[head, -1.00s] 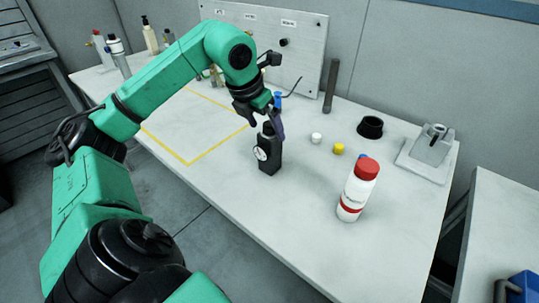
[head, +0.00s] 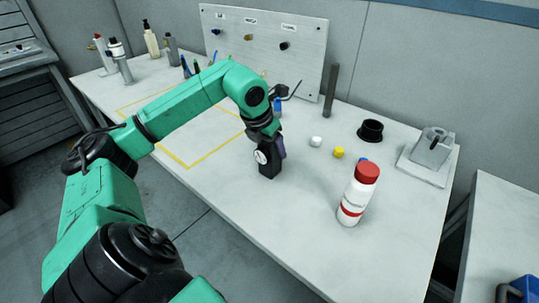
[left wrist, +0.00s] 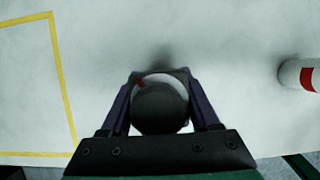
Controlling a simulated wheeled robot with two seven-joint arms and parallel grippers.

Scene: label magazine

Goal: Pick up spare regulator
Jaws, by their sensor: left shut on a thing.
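The spare regulator, a black block with a round white dial (head: 261,157), stands upright on the white table near its front edge. My left gripper (head: 275,143) reaches down from above and is shut on the regulator's upper part. In the left wrist view the regulator's round dark top (left wrist: 160,108) sits between the two fingers (left wrist: 160,105), with part of the white dial and a red mark showing. The gripper hides part of the regulator's upper body in the head view. My right gripper is not in view.
A white bottle with a red cap (head: 358,194) stands to the right. A yellow-taped outline (head: 205,155) marks the table at left, with bottles behind.

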